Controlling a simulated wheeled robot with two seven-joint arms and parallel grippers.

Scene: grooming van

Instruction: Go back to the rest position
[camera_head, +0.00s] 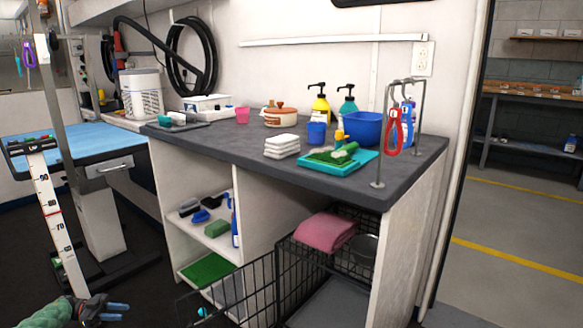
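My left gripper (118,311) shows at the bottom left edge, low over the dark floor. Its two blue-tipped fingers point right with a small gap between them, and nothing is seen between them. Part of my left arm shows behind it, cut off by the frame edge. My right gripper is not in view.
A grey counter (225,140) holds towels (282,146), a teal tray (340,166), a blue bucket (363,129) and pump bottles. Below are shelves and a black wire crate (262,290) with its door open. A blue-topped grooming table (85,142) stands left.

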